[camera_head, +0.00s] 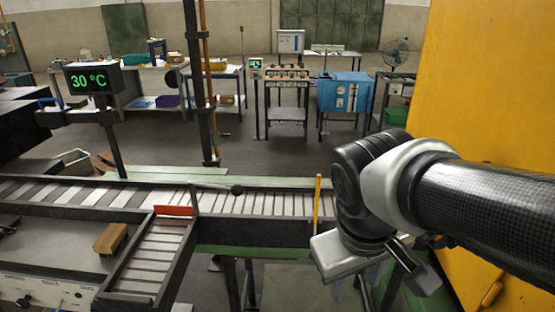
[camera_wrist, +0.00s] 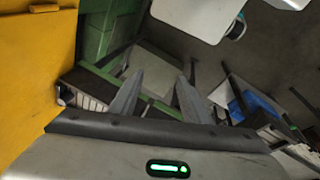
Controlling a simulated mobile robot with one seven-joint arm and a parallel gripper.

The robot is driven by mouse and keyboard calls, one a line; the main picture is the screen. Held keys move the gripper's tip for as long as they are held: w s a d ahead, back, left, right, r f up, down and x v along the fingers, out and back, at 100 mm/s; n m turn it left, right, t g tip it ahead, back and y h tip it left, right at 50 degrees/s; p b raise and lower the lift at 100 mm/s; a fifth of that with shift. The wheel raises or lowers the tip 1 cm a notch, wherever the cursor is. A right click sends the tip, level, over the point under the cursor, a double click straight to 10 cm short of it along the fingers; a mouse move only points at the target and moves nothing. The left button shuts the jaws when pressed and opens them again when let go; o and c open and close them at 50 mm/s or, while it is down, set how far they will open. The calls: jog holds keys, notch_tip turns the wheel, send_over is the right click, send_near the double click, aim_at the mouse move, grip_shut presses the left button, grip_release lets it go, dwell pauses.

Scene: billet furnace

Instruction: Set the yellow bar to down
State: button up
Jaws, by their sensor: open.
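The yellow bar (camera_head: 317,203) stands upright at the right part of the roller conveyor, just left of my gripper in the head view. I cannot make it out in the wrist view. My gripper (camera_head: 352,285) is in front of the conveyor and to the right of the bar, apart from it, with its fingers pointing down. In the wrist view my gripper (camera_wrist: 158,92) shows two spread fingers with nothing between them.
The roller conveyor (camera_head: 270,204) runs across the middle, with a red piece (camera_head: 174,211) at its side branch. A large yellow panel (camera_head: 492,90) stands close on the right. A black display stand (camera_head: 91,78) is at the left. Worktables and a blue cabinet (camera_head: 344,92) stand behind.

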jog(key=w+f+n+h+b, duration=0.2)
jog(key=f+n+h+b, duration=0.1)
jog(key=f+n+h, duration=0.3)
jog(key=w+f+n+h+b, duration=0.3)
jog(key=f+n+h+b, duration=0.15)
jog(key=f, duration=0.45)
jog(key=w+a+f+n+t+b, duration=0.4)
jog(key=w+a+f+n+t, duration=0.35)
jog(key=a+n+t, duration=0.45)
jog(key=shift+n+g, duration=0.45)
jog(key=shift+g, duration=0.05)
jog(key=x, duration=1.1)
jog(key=b+x, duration=0.1)
jog(key=x, duration=0.5)
jog(key=shift+d+f, duration=0.1)
jog(key=shift+f, duration=0.15)
jog(key=shift+c, duration=0.4)
grip_shut()
